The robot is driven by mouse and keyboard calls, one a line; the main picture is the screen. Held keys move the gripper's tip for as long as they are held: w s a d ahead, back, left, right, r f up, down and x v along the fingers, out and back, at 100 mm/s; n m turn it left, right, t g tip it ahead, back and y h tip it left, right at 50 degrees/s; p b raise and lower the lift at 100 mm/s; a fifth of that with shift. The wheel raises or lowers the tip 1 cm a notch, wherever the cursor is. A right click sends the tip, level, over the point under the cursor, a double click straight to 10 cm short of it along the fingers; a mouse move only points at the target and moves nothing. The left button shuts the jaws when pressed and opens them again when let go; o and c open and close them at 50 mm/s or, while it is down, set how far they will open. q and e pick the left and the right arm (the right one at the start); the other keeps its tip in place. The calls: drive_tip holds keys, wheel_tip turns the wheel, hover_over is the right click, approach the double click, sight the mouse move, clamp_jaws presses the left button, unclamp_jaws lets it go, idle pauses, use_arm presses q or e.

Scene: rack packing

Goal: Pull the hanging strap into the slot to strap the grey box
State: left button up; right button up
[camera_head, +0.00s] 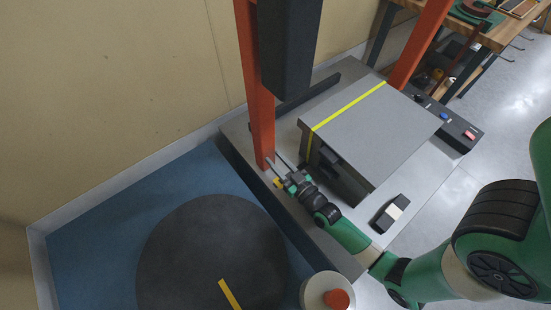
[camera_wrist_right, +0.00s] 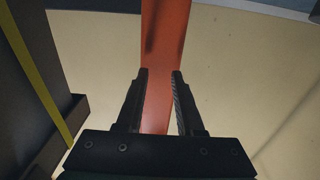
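The grey box (camera_head: 365,125) stands on a grey platform, and its side also shows at the left of the right wrist view (camera_wrist_right: 20,110). A yellow strap (camera_head: 348,104) runs across the box top and down its near left side, and the strap also shows in the right wrist view (camera_wrist_right: 32,80). Dark bracket-like parts (camera_head: 329,158) sit at the box's near side; I cannot tell the slot there. My right gripper (camera_head: 278,165) is left of the box by the orange post. Its fingers are apart and empty in the right wrist view (camera_wrist_right: 160,76). My left gripper is out of view.
An orange post (camera_head: 256,90) rises close to my right gripper; it also shows beyond the fingers (camera_wrist_right: 164,35). A dark column (camera_head: 290,45) hangs above. A black device (camera_head: 383,220) lies on the platform. A round dark mat (camera_head: 200,250) is at lower left.

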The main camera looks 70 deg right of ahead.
drive_tip(key=p+v, duration=0.2)
drive_tip(key=v, duration=0.9)
